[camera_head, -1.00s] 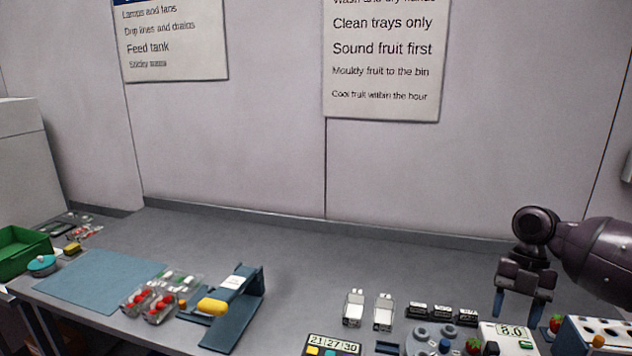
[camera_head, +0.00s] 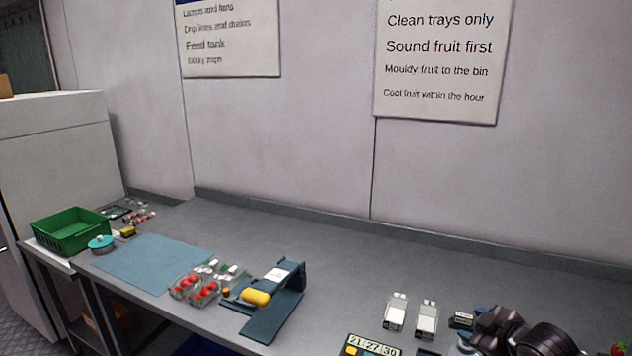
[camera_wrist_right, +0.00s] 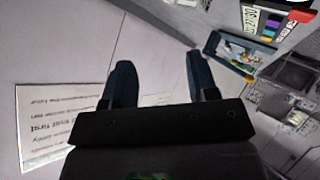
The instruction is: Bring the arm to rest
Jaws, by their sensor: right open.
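My right arm with its gripper (camera_head: 480,316) shows at the lower right of the head view, low over the bench, its fingers mostly hidden by the wrist. In the right wrist view the gripper (camera_wrist_right: 160,85) has its two dark blue fingers well apart with nothing between them. The wall and a sign (camera_wrist_right: 60,120) lie behind the fingers there. My left gripper is not in view.
The bench's back strip is clear.

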